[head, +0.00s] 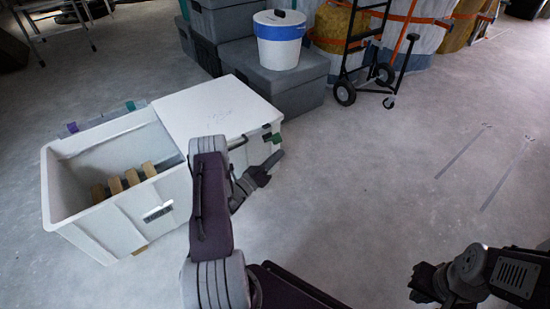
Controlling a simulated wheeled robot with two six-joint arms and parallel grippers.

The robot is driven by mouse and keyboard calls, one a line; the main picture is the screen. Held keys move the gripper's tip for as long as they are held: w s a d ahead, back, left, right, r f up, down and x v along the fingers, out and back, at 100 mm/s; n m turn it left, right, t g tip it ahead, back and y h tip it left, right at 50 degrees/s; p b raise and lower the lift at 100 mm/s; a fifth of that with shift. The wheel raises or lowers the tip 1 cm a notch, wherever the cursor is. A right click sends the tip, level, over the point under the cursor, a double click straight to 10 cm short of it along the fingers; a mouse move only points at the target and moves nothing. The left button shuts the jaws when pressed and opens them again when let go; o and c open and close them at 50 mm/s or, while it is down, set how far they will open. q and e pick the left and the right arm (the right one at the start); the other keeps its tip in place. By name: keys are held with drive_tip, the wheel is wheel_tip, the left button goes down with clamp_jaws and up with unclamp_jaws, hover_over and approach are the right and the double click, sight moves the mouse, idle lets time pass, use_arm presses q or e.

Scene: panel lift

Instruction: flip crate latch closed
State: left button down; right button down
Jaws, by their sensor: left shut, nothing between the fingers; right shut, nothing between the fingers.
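A white crate with a flat white lid (212,105) stands on the floor left of centre, its lid lying flat on top. A small green latch (277,138) shows on its front near the right corner; I cannot tell whether it is flipped open or closed. My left gripper (277,158) is shut and empty, just below and close to the latch; contact cannot be made out. My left arm hides part of the crate's front. My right gripper (418,283) is shut and empty at the lower right, far from the crate.
An open white crate (110,225) with several wooden blocks (124,183) stands against the lidded one on the left. Behind are grey boxes (290,92), a white-and-blue bucket (279,45) and a hand truck (345,92). The floor to the right is clear.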

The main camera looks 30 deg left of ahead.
use_arm(q)
drive_tip(key=shift+w+a+r, duration=0.2)
drive_tip(key=shift+a+r, duration=0.3)
drive_tip(key=shift+r, duration=0.15)
